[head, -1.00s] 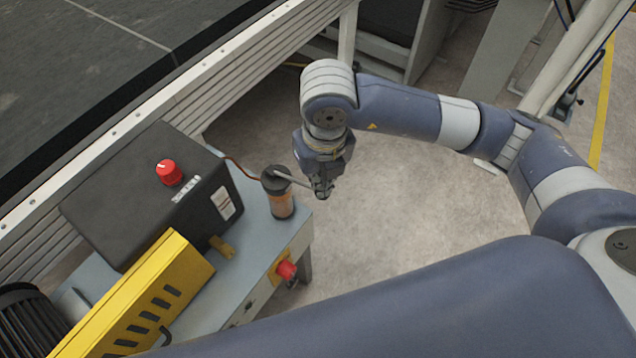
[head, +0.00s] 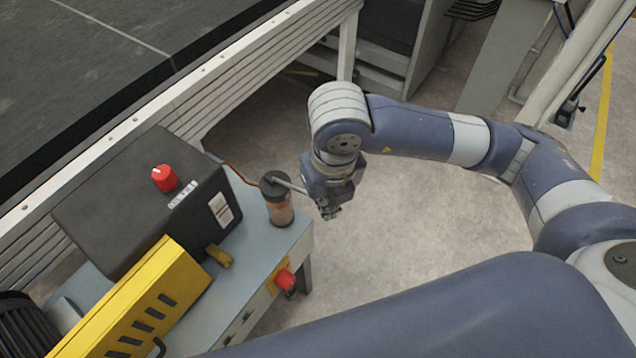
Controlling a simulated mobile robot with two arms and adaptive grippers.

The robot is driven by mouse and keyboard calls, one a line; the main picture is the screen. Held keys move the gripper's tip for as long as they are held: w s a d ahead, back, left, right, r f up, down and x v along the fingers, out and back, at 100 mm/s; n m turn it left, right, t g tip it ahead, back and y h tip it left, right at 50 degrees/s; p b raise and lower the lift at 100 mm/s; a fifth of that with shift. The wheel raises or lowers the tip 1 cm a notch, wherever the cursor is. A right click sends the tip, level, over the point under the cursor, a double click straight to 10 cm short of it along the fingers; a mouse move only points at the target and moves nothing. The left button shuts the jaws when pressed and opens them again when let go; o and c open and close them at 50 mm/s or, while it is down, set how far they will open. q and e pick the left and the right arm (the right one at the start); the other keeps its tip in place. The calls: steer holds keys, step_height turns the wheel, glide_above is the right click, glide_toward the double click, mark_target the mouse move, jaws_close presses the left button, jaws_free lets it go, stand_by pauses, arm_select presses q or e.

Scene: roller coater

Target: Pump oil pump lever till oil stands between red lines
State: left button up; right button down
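The oil pump (head: 280,214) is a small clear cylinder with a dark cap and amber-brown content, upright on the corner of the blue-grey machine table. Its lever (head: 291,185) is a thin grey rod running from the cap to the right and slightly down, towards my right gripper. My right gripper (head: 330,211) points down just right of the pump, beyond the table edge. The lever's outer end meets or passes behind the gripper body; I cannot tell whether they touch. The fingers are too small to tell if open or shut. The red lines and oil level cannot be made out. My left gripper is out of view.
A black box with a red knob (head: 165,178) stands left of the pump. A yellow slotted guard (head: 150,300) and a red button (head: 285,279) are nearer. A conveyor frame (head: 215,85) runs behind. Open floor (head: 400,215) lies right of the table.

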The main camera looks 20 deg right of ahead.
step_height(320, 180, up, 12)
steer(key=s, duration=0.1)
stand_by(0.7)
steer(key=shift+s+f, duration=0.1)
stand_by(0.8)
